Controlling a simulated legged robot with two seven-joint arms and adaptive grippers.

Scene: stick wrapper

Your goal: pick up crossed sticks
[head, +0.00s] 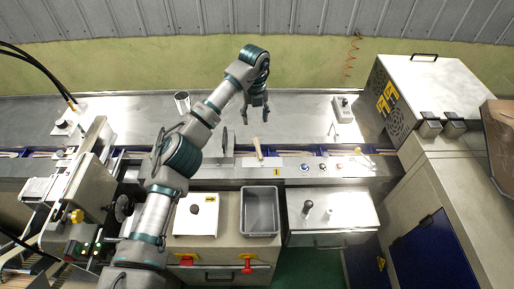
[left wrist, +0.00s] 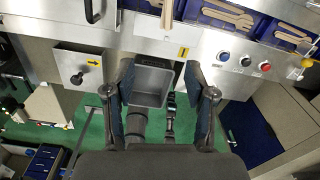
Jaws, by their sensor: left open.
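A light wooden stick (head: 258,148) lies askew across the machine's front strip, at an angle to the channel, in the head view. It also shows at the top of the left wrist view (left wrist: 167,13). Other sticks (left wrist: 230,12) lie in blue compartments to its right, some overlapping at an angle. My left gripper (head: 257,116) is open and empty, its fingers pointing down above the metal surface behind the askew stick. In the left wrist view its two fingers (left wrist: 160,78) are spread wide with nothing between them. My right gripper is not in view.
A grey bin (head: 245,214) sits at the front, also in the wrist view (left wrist: 140,98). A white plate with a dark knob (head: 208,222) is left of it. A large metal box (head: 432,88) stands right. Buttons (head: 322,167) line the front strip. The back metal surface is mostly clear.

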